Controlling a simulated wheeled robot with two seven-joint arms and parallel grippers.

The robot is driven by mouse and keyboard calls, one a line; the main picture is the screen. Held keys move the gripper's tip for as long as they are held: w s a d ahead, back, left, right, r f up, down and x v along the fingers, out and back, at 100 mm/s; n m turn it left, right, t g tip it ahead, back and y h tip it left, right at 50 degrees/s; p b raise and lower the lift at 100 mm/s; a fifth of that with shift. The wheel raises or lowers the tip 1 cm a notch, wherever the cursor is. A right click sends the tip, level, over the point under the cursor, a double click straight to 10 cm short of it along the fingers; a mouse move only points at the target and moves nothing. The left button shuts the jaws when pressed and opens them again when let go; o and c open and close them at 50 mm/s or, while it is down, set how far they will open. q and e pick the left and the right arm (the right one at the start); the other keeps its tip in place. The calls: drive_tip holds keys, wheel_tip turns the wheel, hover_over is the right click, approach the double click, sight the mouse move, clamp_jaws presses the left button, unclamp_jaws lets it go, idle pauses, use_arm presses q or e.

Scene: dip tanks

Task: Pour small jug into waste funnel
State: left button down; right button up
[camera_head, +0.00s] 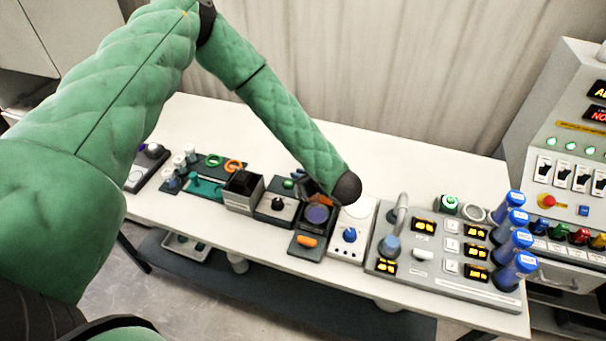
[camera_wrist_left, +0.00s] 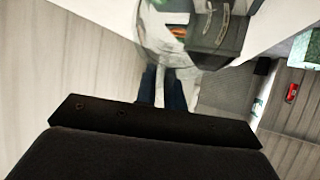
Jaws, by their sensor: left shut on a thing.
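My left gripper (camera_head: 312,188) hangs over the middle of the bench, partly hidden behind the dark end of my green arm. In the left wrist view, its dark fingers (camera_wrist_left: 163,88) are shut on a clear, glass-like vessel, taken as the small jug (camera_wrist_left: 160,45). The jug is cut off by the top edge, and I cannot tell its contents. In the head view I cannot make out the jug clearly. I cannot identify the waste funnel with certainty in either view. My right gripper is not in view.
Near the gripper are a dark unit with a purple round top (camera_head: 317,214), a white unit with a blue knob (camera_head: 349,236) and an open dark box (camera_head: 243,188). A grey panel (camera_head: 425,270) with lit displays and blue-capped tubes (camera_head: 508,237) stands right. The bench's back strip is clear.

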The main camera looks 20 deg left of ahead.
use_arm(q)
drive_tip(key=shift+w+a+f+g+h, duration=0.15)
drive_tip(key=shift+a+g+h, duration=0.15)
drive_tip(key=shift+h, duration=0.25)
drive_tip(key=shift+w+a+f+g+h, duration=0.1)
drive_tip(key=shift+w+a+g+h, duration=0.1)
drive_tip(key=shift+g+h, duration=0.3)
drive_tip(key=shift+a+f+g+h+b, duration=0.2)
drive_tip(key=shift+f+g+h+b, duration=0.25)
drive_tip(key=shift+h, duration=0.5)
drive_tip(key=g+h, duration=0.1)
drive_tip(key=f+g+h+b, duration=0.1)
drive_tip(key=h, duration=0.1)
drive_tip(key=g+h, duration=0.1)
drive_tip(key=h, duration=0.1)
drive_tip(key=shift+f, duration=0.35)
drive_tip(key=shift+d+g+h+b, duration=0.2)
drive_tip(key=shift+g+h+b, duration=0.15)
drive_tip(key=shift+g+h, duration=0.35)
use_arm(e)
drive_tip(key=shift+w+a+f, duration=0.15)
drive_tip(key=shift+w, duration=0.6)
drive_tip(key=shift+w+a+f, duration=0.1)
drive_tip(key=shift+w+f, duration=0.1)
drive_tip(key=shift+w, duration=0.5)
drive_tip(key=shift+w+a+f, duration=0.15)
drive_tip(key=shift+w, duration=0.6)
